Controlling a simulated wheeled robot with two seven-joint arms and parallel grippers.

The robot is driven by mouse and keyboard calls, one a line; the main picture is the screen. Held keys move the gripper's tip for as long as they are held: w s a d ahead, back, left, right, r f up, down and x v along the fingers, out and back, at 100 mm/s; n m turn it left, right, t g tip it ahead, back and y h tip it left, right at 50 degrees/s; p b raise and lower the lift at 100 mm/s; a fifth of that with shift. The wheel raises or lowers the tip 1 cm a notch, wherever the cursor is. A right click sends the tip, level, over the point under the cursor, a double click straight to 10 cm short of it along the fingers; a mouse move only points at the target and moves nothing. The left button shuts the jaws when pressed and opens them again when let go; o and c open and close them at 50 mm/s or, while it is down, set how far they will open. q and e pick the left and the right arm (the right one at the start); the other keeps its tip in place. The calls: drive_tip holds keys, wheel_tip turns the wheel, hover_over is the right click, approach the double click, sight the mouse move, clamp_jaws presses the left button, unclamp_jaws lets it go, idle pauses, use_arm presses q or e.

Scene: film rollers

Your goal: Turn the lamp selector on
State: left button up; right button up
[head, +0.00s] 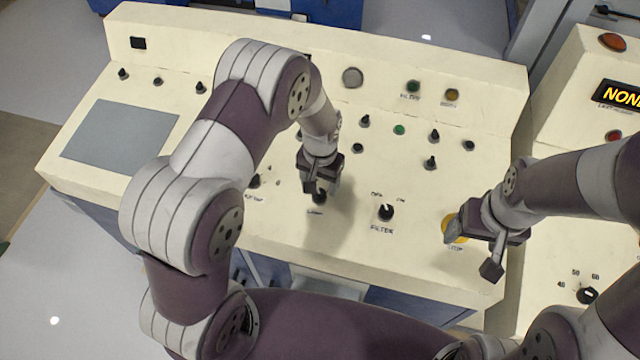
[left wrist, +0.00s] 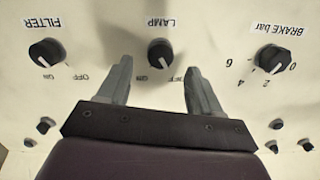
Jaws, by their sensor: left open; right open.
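The lamp selector (left wrist: 160,52) is a small black knob on the cream console, under a LAMP label in the left wrist view, which shows the panel upside down. Its ON and OFF marks are partly visible; I cannot tell for sure which one its pale pointer line faces. In the head view the selector (head: 319,198) is partly hidden by my left gripper (head: 318,180). The left gripper is open over it; in the left wrist view its two fingers (left wrist: 155,85) stand apart with the knob ahead, between their tips. My right gripper (head: 470,249) is open beside the yellow stop button.
The filter knob (left wrist: 45,52) and brake knob (left wrist: 272,59) flank the lamp selector. The yellow stop button (head: 457,228) is partly hidden by my right gripper. Several small knobs and buttons line the console (head: 90,205). A grey plate (head: 120,140) lies at left.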

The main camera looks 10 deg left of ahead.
sight(320, 191)
use_arm(q)
drive_tip(key=f, duration=0.2)
drive_tip(key=w+f, duration=0.1)
drive_tip(key=f, duration=0.1)
drive_tip(key=shift+f+p, duration=0.25)
drive_tip(key=shift+p, duration=0.05)
drive_tip(key=shift+s+f, duration=0.15)
drive_tip(key=shift+s, duration=0.15)
drive_tip(key=shift+w, duration=0.15)
drive_tip(key=c, duration=0.4)
drive_tip(key=shift+f, duration=0.1)
drive_tip(key=c, duration=0.7)
drive_tip(key=shift+o, duration=0.2)
use_arm(e)
drive_tip(key=shift+w+r, duration=0.4)
